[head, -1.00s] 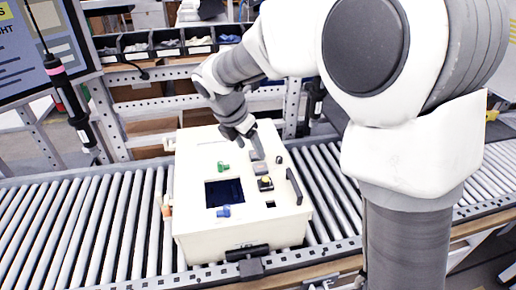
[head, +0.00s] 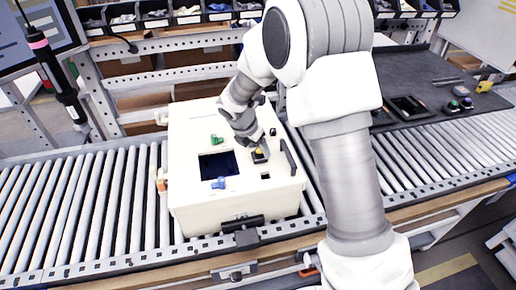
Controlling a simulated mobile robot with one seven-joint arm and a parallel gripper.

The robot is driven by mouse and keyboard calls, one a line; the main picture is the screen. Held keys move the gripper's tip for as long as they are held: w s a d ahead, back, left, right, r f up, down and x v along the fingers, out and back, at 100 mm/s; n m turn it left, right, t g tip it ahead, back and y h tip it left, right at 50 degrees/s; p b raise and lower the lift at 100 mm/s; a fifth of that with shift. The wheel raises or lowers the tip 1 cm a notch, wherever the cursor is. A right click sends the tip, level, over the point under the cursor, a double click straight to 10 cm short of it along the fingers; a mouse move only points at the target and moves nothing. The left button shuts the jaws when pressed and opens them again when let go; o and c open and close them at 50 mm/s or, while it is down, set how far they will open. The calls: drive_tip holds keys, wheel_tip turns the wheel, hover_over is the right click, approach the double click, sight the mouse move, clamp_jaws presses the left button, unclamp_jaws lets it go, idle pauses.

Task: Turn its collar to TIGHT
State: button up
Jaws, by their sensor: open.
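A dark screwdriver (head: 66,90) hangs on a cord at the far left. A pink collar band (head: 38,44) rings its upper part; any marking on it is too small to read. My gripper (head: 256,143) is far to the right of it, low over the white box and close to a yellow button (head: 259,152). The gripper is open, its fingers partly hidden and small. I cannot tell whether it touches the button.
The white box (head: 200,215) sits on the roller conveyor (head: 80,210), with a green knob (head: 217,140), a blue knob (head: 219,183) and a black handle (head: 288,157). A screen (head: 40,30) stands behind the screwdriver. A dark work mat (head: 430,95) lies at right.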

drive_tip(key=shift+w+d+f, duration=0.1)
drive_tip(key=shift+w+f, duration=0.05)
drive_tip(key=shift+f, duration=0.25)
clamp_jaws()
